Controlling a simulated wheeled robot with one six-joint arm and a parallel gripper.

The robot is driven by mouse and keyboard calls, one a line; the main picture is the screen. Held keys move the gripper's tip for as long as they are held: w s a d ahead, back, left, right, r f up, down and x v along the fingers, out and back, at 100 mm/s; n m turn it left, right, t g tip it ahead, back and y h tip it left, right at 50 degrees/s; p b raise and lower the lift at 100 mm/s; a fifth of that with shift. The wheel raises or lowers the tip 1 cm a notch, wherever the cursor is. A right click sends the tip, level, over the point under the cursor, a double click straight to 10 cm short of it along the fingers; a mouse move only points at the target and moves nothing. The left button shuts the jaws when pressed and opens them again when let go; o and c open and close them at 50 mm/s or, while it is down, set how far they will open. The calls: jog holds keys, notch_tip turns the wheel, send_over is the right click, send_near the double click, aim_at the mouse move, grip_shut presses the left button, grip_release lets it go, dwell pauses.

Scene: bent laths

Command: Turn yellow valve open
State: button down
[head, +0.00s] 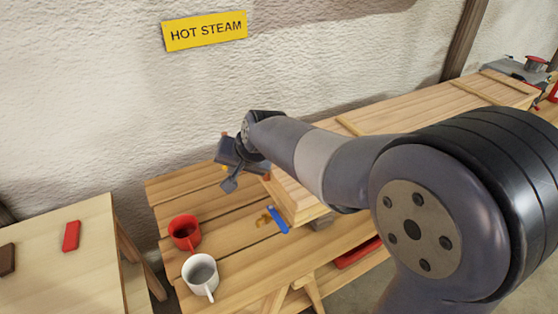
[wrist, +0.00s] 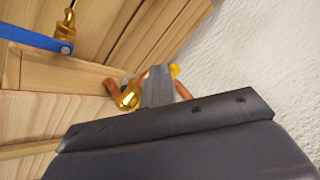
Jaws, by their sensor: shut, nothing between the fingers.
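The yellow valve shows in the wrist view, with a yellow handle end (wrist: 175,70) and a brass body (wrist: 129,96) on a copper pipe (wrist: 112,92). My gripper's shut fingers (wrist: 158,78) cover much of the handle, and I cannot tell whether they touch it. In the head view my gripper (head: 230,184) is low by the wall, over the far end of the slatted bench, and hides most of this valve. A second valve with a blue handle (head: 278,220) sits at the end of the wooden box; it also shows in the wrist view (wrist: 35,38).
A red mug (head: 184,232) and a white mug (head: 200,275) stand on the slatted bench (head: 245,260). The long wooden box (head: 400,112) lies along the wall behind my arm. A yellow "HOT STEAM" sign (head: 205,31) hangs above. A side table (head: 70,275) is at left.

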jog(key=shift+w+r, duration=0.15)
jog(key=shift+w, duration=0.15)
